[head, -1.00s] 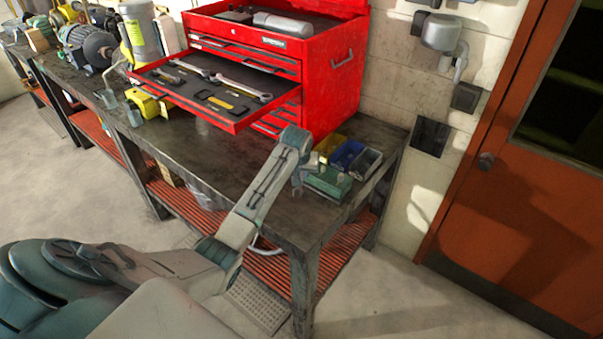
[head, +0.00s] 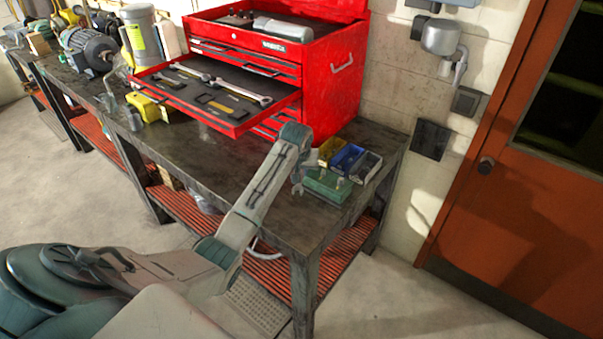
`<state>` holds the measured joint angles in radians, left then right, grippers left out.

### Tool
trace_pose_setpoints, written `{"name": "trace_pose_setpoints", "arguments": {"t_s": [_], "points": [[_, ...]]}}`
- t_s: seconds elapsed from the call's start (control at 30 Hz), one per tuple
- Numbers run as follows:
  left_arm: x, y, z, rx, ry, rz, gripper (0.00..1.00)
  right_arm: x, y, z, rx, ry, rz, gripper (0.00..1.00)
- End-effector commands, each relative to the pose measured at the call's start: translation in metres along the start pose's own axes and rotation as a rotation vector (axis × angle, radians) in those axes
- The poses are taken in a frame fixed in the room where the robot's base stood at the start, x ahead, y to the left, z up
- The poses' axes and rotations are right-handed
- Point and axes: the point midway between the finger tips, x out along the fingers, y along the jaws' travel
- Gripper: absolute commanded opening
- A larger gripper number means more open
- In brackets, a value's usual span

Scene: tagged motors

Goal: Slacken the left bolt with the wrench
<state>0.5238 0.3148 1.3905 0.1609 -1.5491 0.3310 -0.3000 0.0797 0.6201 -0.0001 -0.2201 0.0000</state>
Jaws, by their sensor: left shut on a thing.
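My left arm comes in from the lower left and bends down over the near right end of the workbench (head: 205,165). My left gripper (head: 301,172) is small and partly hidden behind its own forearm. It is shut on what looks like a grey wrench (head: 297,188), of which only a forked end shows. Just right of it is a green block or bin (head: 328,186) with small upright pieces that may be bolts. I cannot tell whether the wrench touches them. My right gripper is not in view.
A red tool chest (head: 335,95) stands behind, its open drawer (head: 212,112) holding more wrenches. Yellow, blue and grey bins (head: 350,158) sit behind the green one. Motors (head: 88,50) stand at the far left. The bench front is clear.

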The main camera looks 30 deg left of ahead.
Motion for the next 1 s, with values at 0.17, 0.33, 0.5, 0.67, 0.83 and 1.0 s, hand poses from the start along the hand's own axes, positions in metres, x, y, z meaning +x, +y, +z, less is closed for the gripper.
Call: {"name": "trace_pose_setpoints", "arguments": {"t_s": [0.17, 0.33, 0.5, 0.67, 0.83, 1.0], "points": [[-0.002, 0.000, -0.001, 0.000, 0.001, 0.001, 0.00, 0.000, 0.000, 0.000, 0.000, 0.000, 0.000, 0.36], [-0.004, 0.000, -0.002, 0.000, 0.002, 0.001, 0.00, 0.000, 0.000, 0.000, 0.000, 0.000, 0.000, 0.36], [-0.018, 0.001, -0.008, 0.000, 0.004, 0.002, 0.00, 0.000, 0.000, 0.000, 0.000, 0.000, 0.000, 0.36], [-0.032, 0.001, -0.014, 0.000, 0.004, 0.002, 0.00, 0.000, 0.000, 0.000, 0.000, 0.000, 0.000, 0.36], [-0.045, 0.001, -0.019, 0.000, 0.002, 0.002, 0.00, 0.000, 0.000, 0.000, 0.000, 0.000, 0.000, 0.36], [-0.049, 0.001, -0.020, 0.000, 0.001, 0.001, 0.00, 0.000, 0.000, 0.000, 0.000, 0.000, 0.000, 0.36]]}}
